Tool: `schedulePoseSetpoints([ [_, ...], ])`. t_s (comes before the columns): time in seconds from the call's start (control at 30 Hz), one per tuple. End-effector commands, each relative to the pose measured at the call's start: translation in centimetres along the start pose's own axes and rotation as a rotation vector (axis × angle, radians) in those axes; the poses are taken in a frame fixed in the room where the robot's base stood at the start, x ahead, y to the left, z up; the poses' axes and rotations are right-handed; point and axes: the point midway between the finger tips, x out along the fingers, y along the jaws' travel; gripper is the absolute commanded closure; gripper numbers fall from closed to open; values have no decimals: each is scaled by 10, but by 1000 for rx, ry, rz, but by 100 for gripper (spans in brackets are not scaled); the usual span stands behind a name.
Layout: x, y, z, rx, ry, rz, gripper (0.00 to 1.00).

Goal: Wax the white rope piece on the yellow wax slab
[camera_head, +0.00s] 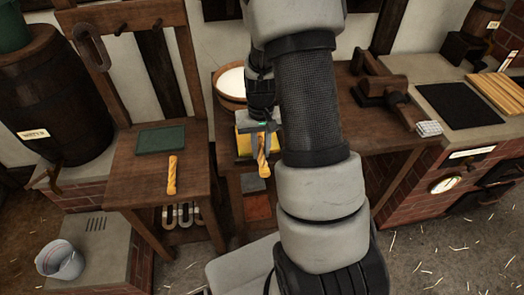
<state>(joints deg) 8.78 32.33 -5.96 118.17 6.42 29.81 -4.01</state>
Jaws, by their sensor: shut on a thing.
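My gripper (261,127) is shut on a rope piece (264,163), which hangs down below the fingers. The rope piece looks twisted and golden tan in this light, not clearly white. The yellow wax slab (243,146) lies on a small wooden stand, just behind and left of the held rope. Part of the slab is hidden by my gripper and arm. I cannot tell whether the rope touches the slab. A second twisted golden rope piece (172,175) lies on the wooden bench at left.
A green pad (161,140) lies on the left bench (134,180). A wooden tub with white contents (230,86) stands behind the slab. A dark wooden tool (385,90) sits on the right table. A metal bucket (61,260) stands low at left. My arm hides the middle.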

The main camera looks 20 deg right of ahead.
Motion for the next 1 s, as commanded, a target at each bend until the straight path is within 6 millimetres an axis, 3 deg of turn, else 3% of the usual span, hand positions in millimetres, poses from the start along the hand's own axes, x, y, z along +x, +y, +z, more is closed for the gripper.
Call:
schedulePoseSetpoints([
  [0.03, 2, 0, -1, 0, -1, 0, 100],
  [0.2, -31, -1, -3, 0, 4, 0, 100],
  [1.0, -86, -3, -10, -3, 1, 0, 100],
])
